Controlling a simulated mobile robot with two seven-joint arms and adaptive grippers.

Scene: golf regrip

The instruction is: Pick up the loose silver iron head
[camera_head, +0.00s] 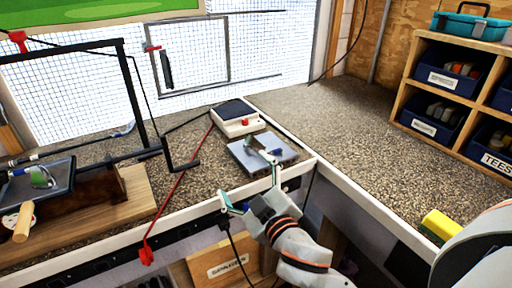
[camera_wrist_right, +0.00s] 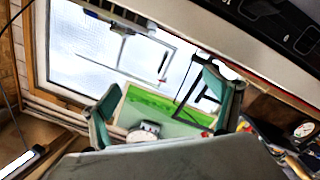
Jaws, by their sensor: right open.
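A small silver and dark piece (camera_head: 268,152), which looks like the loose iron head, lies on a grey-blue pad (camera_head: 286,153) near the bench's front edge in the head view. It is small, so its exact shape is hard to tell. My right gripper (camera_head: 250,183) is open at the bench's front edge, just in front of the pad. One fingertip reaches toward the pad; I cannot tell whether it touches. In the wrist view the open fingers (camera_wrist_right: 164,115) have nothing held between them. The iron head is not clear there. My left gripper is not in view.
A white box with a dark top (camera_head: 236,119) stands behind the pad. A red cord (camera_head: 182,188) and a black frame (camera_head: 132,98) are to the left. Blue bins (camera_head: 447,72) fill a shelf at the right. The right bench top (camera_head: 345,125) is largely clear.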

